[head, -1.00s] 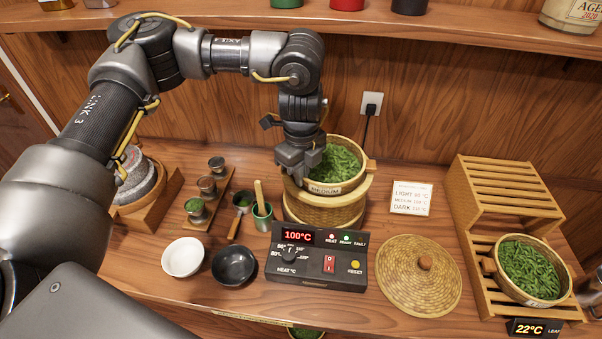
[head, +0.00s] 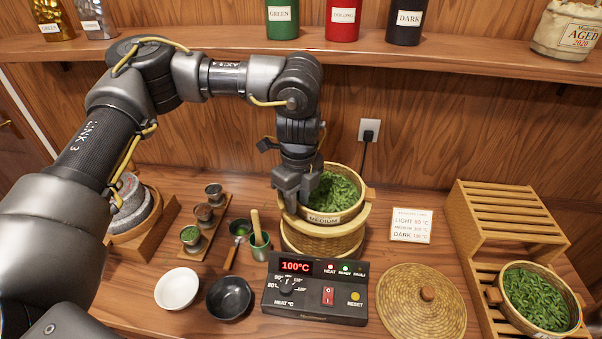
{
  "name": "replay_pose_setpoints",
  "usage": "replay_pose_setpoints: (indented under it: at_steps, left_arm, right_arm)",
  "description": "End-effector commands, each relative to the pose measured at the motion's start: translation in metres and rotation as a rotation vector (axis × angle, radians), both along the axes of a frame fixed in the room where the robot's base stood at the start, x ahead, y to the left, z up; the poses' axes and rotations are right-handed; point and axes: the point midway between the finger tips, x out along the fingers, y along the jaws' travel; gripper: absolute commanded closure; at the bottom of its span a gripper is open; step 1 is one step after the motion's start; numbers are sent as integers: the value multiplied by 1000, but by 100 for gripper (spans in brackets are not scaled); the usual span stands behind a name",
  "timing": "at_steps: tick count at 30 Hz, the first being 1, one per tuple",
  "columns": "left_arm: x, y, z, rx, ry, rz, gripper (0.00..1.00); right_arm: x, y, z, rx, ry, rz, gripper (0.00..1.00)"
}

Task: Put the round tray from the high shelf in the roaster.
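A round woven tray (head: 325,219) of green leaves, labelled MEDIUM, sits at the top of the round wicker roaster (head: 322,243), behind the control box (head: 316,290), which reads 100°C. My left gripper (head: 297,205) points down at the tray's left rim, its fingers close around that side. The handle there is hidden, and I cannot tell whether the fingers grip it. The high shelf (head: 510,208) of the slatted wooden rack is empty. Another round leaf tray (head: 497,302) sits on its low shelf. My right gripper is not in view.
A wicker lid (head: 427,293) lies right of the control box. A white bowl (head: 177,288), a black bowl (head: 229,297) and a green whisk cup (head: 260,246) stand at left. A small sign (head: 411,225) stands behind the lid. A wall shelf (head: 380,48) with canisters runs above.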

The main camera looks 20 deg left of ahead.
Motion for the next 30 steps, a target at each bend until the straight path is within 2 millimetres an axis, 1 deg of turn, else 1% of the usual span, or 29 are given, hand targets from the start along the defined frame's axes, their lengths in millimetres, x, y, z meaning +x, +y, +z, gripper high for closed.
replay_pose_setpoints:
  at_steps: [1, 9, 12, 15, 20, 30]
  left_arm:
    - [2, -1, 10, -1, -10, -1, 75]
    - [5, -4, 71, -6, -15, -3, 75]
    - [4, -4, 87, -7, -15, -3, 75]
    - [4, -4, 99, -8, -14, -2, 75]
    - [4, -4, 108, -8, -13, -2, 75]
    - [4, -4, 108, -9, -12, -2, 75]
  right_arm:
    - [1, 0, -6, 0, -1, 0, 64]
    - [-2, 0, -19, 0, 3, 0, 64]
    - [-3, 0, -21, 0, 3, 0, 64]
    - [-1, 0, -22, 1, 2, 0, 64]
    - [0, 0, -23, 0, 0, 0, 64]
    - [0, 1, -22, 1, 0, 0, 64]
